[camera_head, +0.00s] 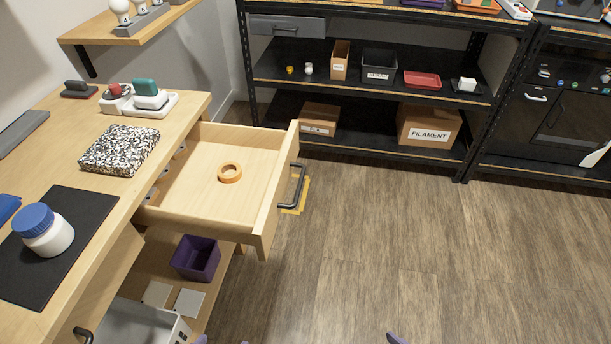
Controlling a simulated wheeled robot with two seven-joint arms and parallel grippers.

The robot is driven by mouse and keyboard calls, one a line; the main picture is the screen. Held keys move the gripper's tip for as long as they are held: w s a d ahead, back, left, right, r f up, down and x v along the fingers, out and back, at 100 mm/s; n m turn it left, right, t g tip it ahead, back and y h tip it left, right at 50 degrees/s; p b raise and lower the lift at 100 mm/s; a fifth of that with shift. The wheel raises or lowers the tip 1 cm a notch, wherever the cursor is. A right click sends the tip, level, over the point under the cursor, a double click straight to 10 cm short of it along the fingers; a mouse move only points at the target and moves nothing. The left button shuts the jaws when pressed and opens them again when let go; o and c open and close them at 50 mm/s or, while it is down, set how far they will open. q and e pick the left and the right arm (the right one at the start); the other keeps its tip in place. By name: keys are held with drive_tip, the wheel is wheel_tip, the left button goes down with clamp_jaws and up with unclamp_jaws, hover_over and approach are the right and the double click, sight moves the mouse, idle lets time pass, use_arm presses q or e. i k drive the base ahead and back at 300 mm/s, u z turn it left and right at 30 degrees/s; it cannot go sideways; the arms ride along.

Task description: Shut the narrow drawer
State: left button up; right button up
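A wooden drawer (205,208) stands pulled out of the workbench, with a dark bar handle (292,187) on its front. An orange ring (230,172) lies inside it. I cannot tell from its label or size alone that this is the narrow drawer, but it is the only bench drawer clearly seen open. Small purple-grey tips show at the bottom edge, on the left (202,340) and further right (397,339). They look like parts of my grippers, away from the handle and not touching the drawer. Most of both grippers is cut off by the frame.
The bench top holds a speckled block (120,150) and a blue-lidded jar (43,230) on a black mat (85,215). A purple bin (195,258) stands on the shelf below the drawer. Black shelving (375,65) stands behind. The floor (400,250) right of the drawer is clear.

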sight(193, 200)
drive_tip(key=u, duration=0.55)
drive_tip(key=k, duration=1.3)
drive_tip(key=z, duration=0.45)
drive_tip(key=i, duration=1.75)
drive_tip(key=u, duration=0.55)
